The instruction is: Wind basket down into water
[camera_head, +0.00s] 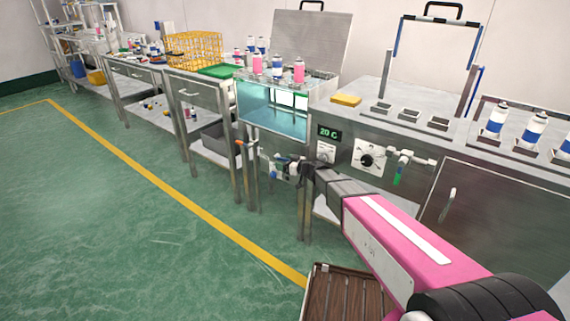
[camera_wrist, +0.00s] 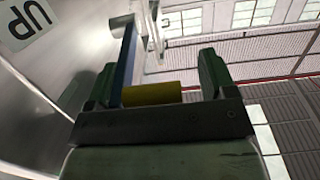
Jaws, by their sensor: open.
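The water tank (camera_head: 268,115) has a clear front with pale blue water in it. The basket (camera_head: 296,82) with pink and blue-and-white cans sits at the top of the tank, the cans standing above the water. My gripper (camera_head: 287,168) is low at the tank's front, among small fittings that I cannot make out clearly. In the wrist view a yellow cylindrical grip (camera_wrist: 152,93) on a blue bar (camera_wrist: 128,60) lies between the open green fingers of my gripper (camera_wrist: 160,85). I cannot tell whether a finger touches it. An "UP" label (camera_wrist: 30,22) shows on the panel beside it.
A raised grey lid (camera_head: 312,42) stands behind the tank. A control panel with a "20 C" display (camera_head: 330,133) and a dial (camera_head: 368,158) is at right. A yellow crate (camera_head: 194,48) stands on the left bench. The green floor at left is clear.

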